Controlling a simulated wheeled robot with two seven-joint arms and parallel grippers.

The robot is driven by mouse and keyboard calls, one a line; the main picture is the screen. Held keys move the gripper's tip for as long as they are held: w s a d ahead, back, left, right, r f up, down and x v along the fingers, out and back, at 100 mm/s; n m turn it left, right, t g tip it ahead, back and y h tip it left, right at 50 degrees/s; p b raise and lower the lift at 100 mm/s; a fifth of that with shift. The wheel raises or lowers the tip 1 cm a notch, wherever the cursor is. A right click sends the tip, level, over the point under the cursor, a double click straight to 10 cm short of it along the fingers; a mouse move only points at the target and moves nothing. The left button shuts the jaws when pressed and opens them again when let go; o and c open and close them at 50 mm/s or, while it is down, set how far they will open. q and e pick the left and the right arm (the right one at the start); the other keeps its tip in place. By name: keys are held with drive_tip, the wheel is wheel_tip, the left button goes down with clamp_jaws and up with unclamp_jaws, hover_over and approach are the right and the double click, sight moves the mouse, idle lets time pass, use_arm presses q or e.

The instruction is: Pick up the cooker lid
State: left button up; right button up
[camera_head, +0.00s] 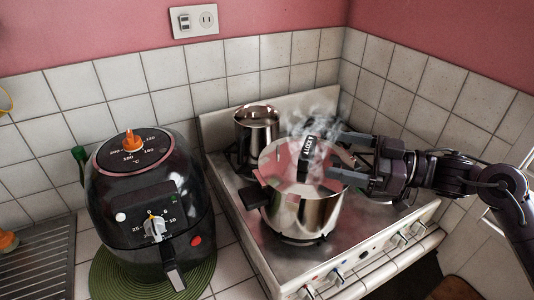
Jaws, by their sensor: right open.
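The cooker lid (279,160) is shiny metal and sits on top of a steel pot (289,212) on the stove. A black handle bar (305,158) with pale lettering runs across the lid. Steam rises around it and partly blurs it. My right gripper (331,155) comes in from the right, at the right side of the lid. Its two fingers are spread apart and point left toward the handle bar. I see nothing held between them. I cannot tell whether the fingertips touch the lid. My left gripper is not in view.
A smaller metal pot (256,132) stands behind on the stove (238,213). A black air fryer (150,205) stands left on a green round mat (103,277). Tiled walls close in behind and on the right. Knobs (308,291) line the stove's front edge.

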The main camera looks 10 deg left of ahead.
sight(314, 147)
drive_tip(key=shift+w+a+r, duration=0.1)
drive_tip(key=shift+a+r, duration=0.05)
drive_tip(key=shift+a, duration=0.3)
drive_tip(key=shift+w+a+r, duration=0.1)
drive_tip(key=shift+a, duration=0.35)
drive_tip(key=shift+a+r+p, duration=0.15)
drive_tip(key=shift+a+p, duration=0.05)
drive_tip(key=shift+p, duration=0.95)
drive_tip(key=shift+a+p, duration=0.6)
drive_tip(key=shift+a, duration=0.15)
drive_tip(key=a, duration=0.2)
drive_tip(key=a+p, duration=0.1)
drive_tip(key=shift+w+a, duration=0.3)
drive_tip(key=shift+a, duration=0.05)
drive_tip(key=shift+f, duration=0.2)
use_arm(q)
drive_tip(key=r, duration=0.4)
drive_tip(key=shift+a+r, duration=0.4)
use_arm(e)
drive_tip(key=shift+d, duration=0.2)
drive_tip(key=shift+c, duration=0.2)
drive_tip(key=shift+a, duration=0.1)
drive_tip(key=c, duration=1.3)
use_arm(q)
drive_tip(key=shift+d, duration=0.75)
